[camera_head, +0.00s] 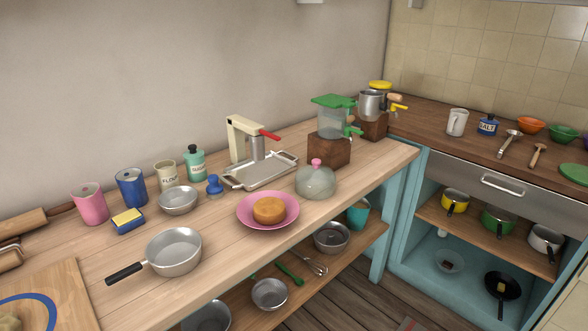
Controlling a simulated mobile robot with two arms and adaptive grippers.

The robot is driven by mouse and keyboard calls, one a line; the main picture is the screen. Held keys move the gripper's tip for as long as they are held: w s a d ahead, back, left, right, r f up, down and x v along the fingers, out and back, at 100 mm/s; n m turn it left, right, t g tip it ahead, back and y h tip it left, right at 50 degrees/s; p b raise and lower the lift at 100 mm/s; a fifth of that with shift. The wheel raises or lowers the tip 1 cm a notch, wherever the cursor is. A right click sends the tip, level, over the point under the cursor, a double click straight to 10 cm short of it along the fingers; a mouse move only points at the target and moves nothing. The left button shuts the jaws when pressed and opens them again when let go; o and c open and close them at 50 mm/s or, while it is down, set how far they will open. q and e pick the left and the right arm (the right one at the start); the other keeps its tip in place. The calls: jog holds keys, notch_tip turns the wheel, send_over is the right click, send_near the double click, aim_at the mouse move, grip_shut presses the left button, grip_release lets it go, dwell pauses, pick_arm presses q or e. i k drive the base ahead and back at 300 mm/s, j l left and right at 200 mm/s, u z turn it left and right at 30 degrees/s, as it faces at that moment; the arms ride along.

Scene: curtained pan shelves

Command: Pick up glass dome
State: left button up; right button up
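The glass dome (316,183) is clear and rounded with a pink knob on top. It stands upright on the light wooden counter, right of a pink plate (249,219) that holds a round yellow-brown cake (269,210). The dome is beside the plate, not over the cake. The metal tray is behind it to the left. Neither of my grippers shows in the head view.
A metal tray (235,181), a white press with a red handle (243,139) and a green-lidded dispenser (334,117) on a wooden block (329,151) stand behind the dome. A frying pan (173,252) lies at left. Bare counter (370,162) is to the dome's right.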

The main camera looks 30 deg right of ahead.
aim_at(316, 181)
jog(key=l+z, duration=0.1)
jog(key=l, duration=0.5)
jog(key=i+l, duration=0.1)
jog(key=l, duration=0.45)
jog(key=i+l+z, duration=0.15)
jog(key=l, duration=0.4)
jog(key=l+z, duration=0.1)
jog(key=l, duration=0.5)
